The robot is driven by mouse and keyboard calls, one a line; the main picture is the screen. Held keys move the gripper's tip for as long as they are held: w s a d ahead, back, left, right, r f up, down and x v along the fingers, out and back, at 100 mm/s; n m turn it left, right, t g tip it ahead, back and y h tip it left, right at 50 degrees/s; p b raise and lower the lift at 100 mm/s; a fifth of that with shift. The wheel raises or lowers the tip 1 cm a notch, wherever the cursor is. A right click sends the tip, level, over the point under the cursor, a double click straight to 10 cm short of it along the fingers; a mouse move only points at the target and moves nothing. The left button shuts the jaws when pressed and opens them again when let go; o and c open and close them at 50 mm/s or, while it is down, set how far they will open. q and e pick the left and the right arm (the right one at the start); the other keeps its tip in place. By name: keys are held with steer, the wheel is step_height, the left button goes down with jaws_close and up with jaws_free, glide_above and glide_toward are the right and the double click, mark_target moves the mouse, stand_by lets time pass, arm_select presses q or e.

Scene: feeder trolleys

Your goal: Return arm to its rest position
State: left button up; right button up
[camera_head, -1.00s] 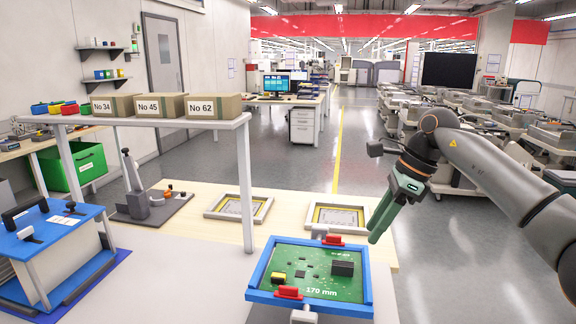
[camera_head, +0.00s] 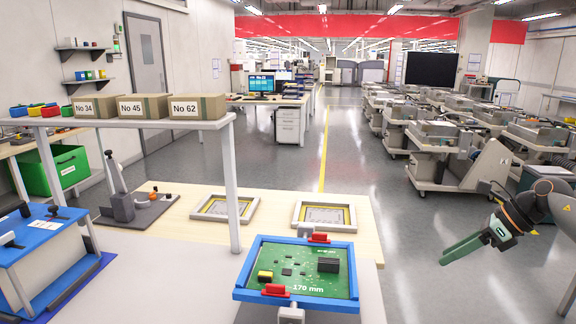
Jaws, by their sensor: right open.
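My right gripper (camera_head: 462,248) is at the right, past the table's right edge and over the grey floor. Its green fingers point left and slightly down. It is empty and touches nothing. The fingers show nearly edge-on, so the gap between them is hard to see. My right arm (camera_head: 560,208) comes in from the right edge. My left gripper is out of view.
A green circuit board (camera_head: 300,282) sits in a blue frame (camera_head: 352,292) with red clamps on the table. Two yellow-lined frames (camera_head: 225,207) lie behind it. A shelf (camera_head: 120,123) carries several boxes. Several feeder trolleys (camera_head: 440,165) stand at the back right.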

steer(key=s+a+f+m+t+y, duration=0.2)
steer(key=a+f+m+t, duration=0.1)
steer(key=a+f+m, duration=0.4)
steer(key=s+a+f+m+t+y, duration=0.2)
steer(key=a+f+m+t+y, duration=0.15)
steer(key=f+m, duration=0.35)
steer(key=s+d+f+m+g+h, duration=0.1)
steer(key=s+d+f+m+h, duration=0.25)
steer(key=s+f+m, duration=0.4)
steer(key=s+d+f+m+g+h, duration=0.1)
steer(key=s+d+f+m+h, duration=0.1)
steer(key=s+f+m+h, duration=0.5)
steer(key=s+d+f+m+g+h, duration=0.1)
steer(key=s+d+f+m, duration=0.2)
steer(key=s+f+m, duration=0.5)
steer(key=s+a+m+t+y, duration=0.25)
steer(key=a+m, duration=0.35)
steer(key=a, duration=1.2)
step_height(320, 180, up, 6)
steer(key=a+p, duration=0.1)
steer(key=p, duration=0.4)
steer(key=shift+s+r+g+h+p, duration=0.25)
steer(key=shift+s+g+h+p, duration=0.05)
steer(key=shift+h+p, duration=0.05)
